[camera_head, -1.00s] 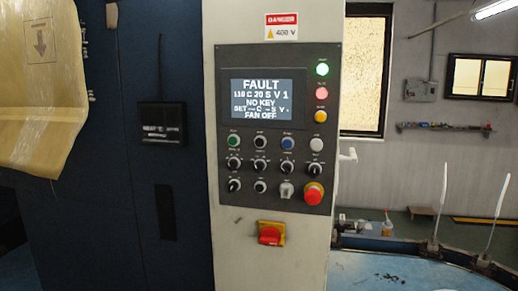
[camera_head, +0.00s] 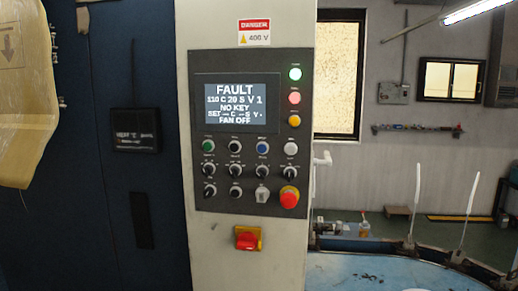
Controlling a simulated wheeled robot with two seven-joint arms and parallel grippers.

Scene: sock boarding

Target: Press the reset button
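A dark control panel (camera_head: 222,200) is mounted on a pale upright cabinet face. Its screen (camera_head: 235,107) reads FAULT, 110 C, NO KEY and FAN OFF. A row of push buttons runs below the screen: a green button (camera_head: 208,145), a black button (camera_head: 235,146), a blue button (camera_head: 262,147) and a white button (camera_head: 291,148). Their labels are too small to read, so I cannot tell which is reset. Rotary knobs, a key switch (camera_head: 262,194) and a red emergency stop (camera_head: 289,198) sit lower. Neither gripper is in view.
A red and yellow switch (camera_head: 247,239) is below the panel. A danger sign (camera_head: 254,32) is above it. Green, red and amber lamps line the panel's right edge. A blue round table (camera_head: 380,275) with upright white rods stands at the lower right.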

